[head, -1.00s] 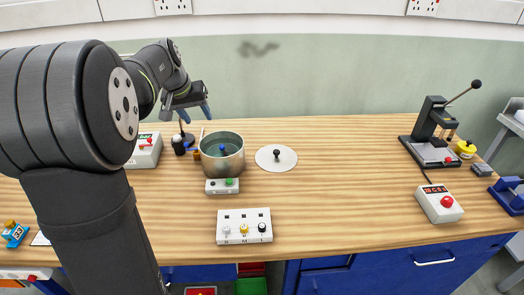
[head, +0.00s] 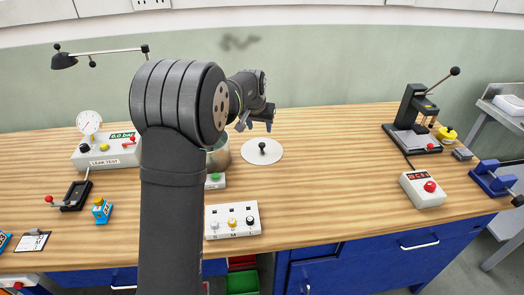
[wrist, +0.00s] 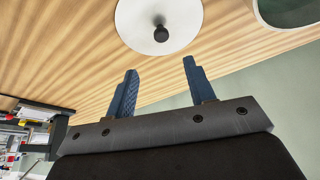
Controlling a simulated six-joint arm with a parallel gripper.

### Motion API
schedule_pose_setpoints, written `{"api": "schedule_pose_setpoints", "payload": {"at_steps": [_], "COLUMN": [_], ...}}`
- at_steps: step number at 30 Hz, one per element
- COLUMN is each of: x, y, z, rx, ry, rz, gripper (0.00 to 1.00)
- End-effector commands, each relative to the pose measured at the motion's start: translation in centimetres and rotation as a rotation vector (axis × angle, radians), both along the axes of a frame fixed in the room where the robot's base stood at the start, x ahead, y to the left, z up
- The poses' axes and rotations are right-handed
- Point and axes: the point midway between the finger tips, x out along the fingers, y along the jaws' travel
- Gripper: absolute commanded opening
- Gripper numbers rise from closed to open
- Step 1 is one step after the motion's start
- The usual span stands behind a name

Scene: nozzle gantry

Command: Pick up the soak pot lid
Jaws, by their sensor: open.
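The soak pot lid (head: 261,152) is a flat white disc with a black knob (head: 262,146) at its middle, lying on the wooden bench. In the wrist view the lid (wrist: 135,24) is near the top, with its knob (wrist: 160,33) standing up. My gripper (head: 257,126) is open and empty, above and behind the lid, apart from it. In the wrist view my gripper (wrist: 160,80) shows two blue fingers spread apart, with the lid beyond their tips. The metal soak pot (head: 219,156) stands left of the lid, partly hidden by my arm.
A black press (head: 412,125) and a white box with a red button (head: 423,190) stand right. The bench between is clear.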

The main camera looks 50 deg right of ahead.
Motion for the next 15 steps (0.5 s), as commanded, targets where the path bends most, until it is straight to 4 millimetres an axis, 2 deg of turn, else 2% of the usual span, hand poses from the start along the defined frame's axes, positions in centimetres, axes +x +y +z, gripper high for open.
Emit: {"api": "schedule_pose_setpoints", "payload": {"at_steps": [1,6,9,15], "x": [0.2,0.7,0.9,1.1], "y": [-0.4,-1.6,-2.0,-2.4], "z": [-1.2,-4.3,-5.4,-6.4], "rx": [0.003,0.002,0.001,0.0], "ry": [0.001,0.001,0.0,0.0], "rz": [0.0,0.0,0.0,0.0], "gripper": [0.49,0.49,0.49,0.49]}}
